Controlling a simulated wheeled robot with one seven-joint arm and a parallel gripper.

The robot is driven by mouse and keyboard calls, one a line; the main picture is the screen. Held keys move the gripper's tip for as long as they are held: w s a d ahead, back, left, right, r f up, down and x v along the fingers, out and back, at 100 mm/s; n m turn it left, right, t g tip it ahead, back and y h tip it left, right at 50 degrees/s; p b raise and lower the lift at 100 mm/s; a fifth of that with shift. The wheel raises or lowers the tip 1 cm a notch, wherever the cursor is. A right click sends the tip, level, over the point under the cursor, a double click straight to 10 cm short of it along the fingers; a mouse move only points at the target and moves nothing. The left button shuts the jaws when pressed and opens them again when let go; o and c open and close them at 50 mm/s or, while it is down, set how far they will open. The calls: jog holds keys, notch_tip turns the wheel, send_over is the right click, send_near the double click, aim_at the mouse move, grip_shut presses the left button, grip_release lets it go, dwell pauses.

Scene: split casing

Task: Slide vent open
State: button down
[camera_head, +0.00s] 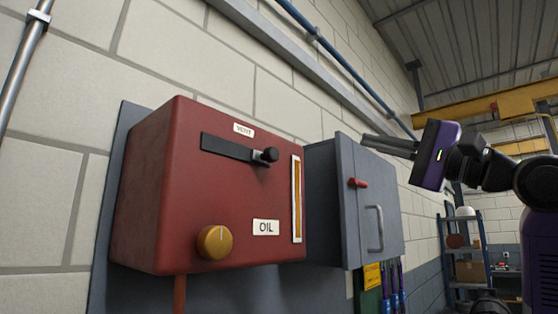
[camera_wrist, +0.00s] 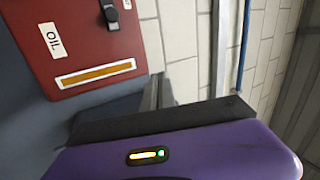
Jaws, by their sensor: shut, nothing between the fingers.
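The vent slider is a dark horizontal slot (camera_head: 226,146) under a VENT label (camera_head: 243,129) on the red oil box (camera_head: 150,200). Its black knob (camera_head: 267,155) stands at the slot's right end. In the wrist view the knob (camera_wrist: 111,15) shows at the top, on the red box (camera_wrist: 85,35). My gripper (camera_head: 388,145) is right of the box and apart from the knob, in front of the grey cabinet's upper right. Its fingers point left and are shut and empty. In the wrist view the fingers (camera_wrist: 157,92) are partly hidden by the purple gripper body.
A yellow dial (camera_head: 214,242), an OIL label (camera_head: 266,227) and an amber gauge (camera_head: 296,200) are on the box front. Pipes (camera_head: 350,60) run along the wall above.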

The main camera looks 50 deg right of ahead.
aim_at(268, 156)
jog(key=w+a+f+m+g+y, duration=0.2)
jog(key=w+a+f+m+g, duration=0.1)
jog(key=f+m+g, duration=0.1)
notch_tip(268, 156, down, 2)
jog(key=shift+a+f+m, duration=0.25)
jog(key=shift+a+m, duration=0.05)
jog(key=shift+m, duration=0.3)
jog(key=shift+w+a+r+p, duration=0.5)
jog(key=shift+w+a+p, duration=0.4)
jog(key=shift+w, duration=0.7)
jog(key=shift+w+a+r+p, duration=0.5)
jog(key=shift+w+a+p, duration=0.4)
jog(key=shift+w, duration=0.75)
jog(key=shift+w+a+r+p, duration=0.5)
jog(key=shift+w+a+p, duration=0.35)
jog(key=shift+w, duration=0.75)
jog(key=shift+a, duration=0.15)
